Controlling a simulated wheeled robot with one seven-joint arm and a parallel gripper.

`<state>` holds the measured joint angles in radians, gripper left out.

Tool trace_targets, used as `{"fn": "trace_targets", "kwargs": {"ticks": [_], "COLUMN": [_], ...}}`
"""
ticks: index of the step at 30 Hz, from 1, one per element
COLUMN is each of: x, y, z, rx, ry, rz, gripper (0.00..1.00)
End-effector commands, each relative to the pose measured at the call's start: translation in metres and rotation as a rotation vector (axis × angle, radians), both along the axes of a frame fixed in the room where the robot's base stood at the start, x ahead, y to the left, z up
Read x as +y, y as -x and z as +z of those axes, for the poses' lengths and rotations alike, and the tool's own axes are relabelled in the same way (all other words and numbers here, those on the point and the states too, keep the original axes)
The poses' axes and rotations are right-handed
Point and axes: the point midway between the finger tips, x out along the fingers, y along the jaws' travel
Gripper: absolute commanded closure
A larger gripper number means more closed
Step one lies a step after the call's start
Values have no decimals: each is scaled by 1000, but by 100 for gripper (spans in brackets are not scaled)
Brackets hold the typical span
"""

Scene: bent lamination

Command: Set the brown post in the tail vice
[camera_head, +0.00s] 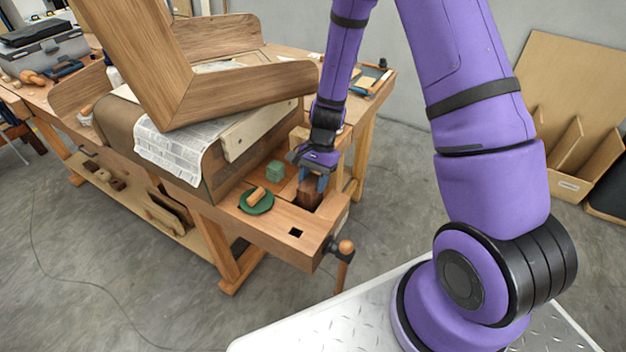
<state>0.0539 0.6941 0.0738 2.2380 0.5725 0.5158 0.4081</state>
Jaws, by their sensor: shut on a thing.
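The brown post (309,195) is a dark brown block at the right end of the workbench. My gripper (315,180) points down over it and is shut on its upper part. The post stands roughly upright at the dark opening of the tail vice (322,226). Its lower end is hidden, so I cannot tell how deep it sits. The vice's handle (345,247) sticks out at the bench's front right corner.
A green dish (257,203) with a small wooden piece and a green cube (275,170) stand just left of the post. A large bent wood lamination (225,88) rises over the bench, close to my arm. A newspaper (172,150) hangs over the form.

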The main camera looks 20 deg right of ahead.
Motion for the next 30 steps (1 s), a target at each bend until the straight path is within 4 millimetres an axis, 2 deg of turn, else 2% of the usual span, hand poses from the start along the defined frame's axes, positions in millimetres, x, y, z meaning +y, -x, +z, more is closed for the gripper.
{"fn": "trace_targets", "kwargs": {"ticks": [30], "x": [0], "y": [0], "z": [-12], "rx": [0], "ry": [0], "rz": [0], "gripper": [100]}}
